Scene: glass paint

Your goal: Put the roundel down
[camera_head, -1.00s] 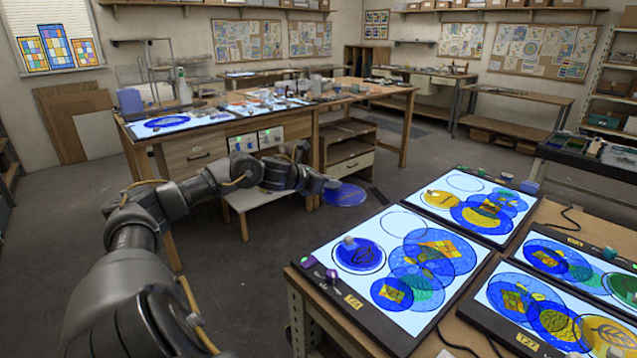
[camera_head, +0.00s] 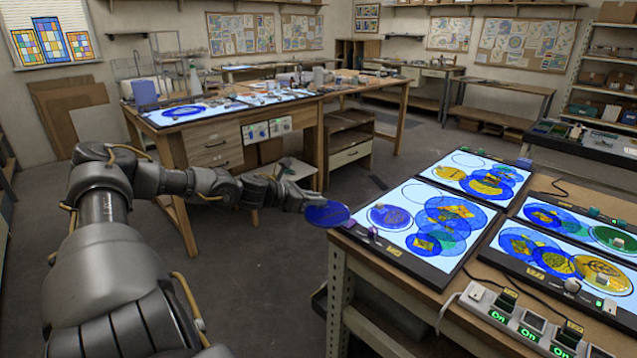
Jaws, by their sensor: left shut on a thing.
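My left gripper (camera_head: 310,202) is shut on a blue roundel (camera_head: 327,215) and holds it in the air, just off the left edge of the near light panel. The roundel looks flat and slightly tilted. The near light panel (camera_head: 376,243) is lit white and lies on the right-hand bench. On it lie a blue roundel with a pale pattern (camera_head: 389,217) at the left and several overlapping blue and green discs (camera_head: 447,214) at the right. An empty drawn circle (camera_head: 420,194) shows near its back edge. My right gripper is out of view.
More lit panels with coloured discs stand behind (camera_head: 451,187) and to the right (camera_head: 538,237). A power strip with lit "On" switches (camera_head: 517,320) sits at the bench front. A wooden workbench (camera_head: 215,150) stands at the back left. The floor between is open.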

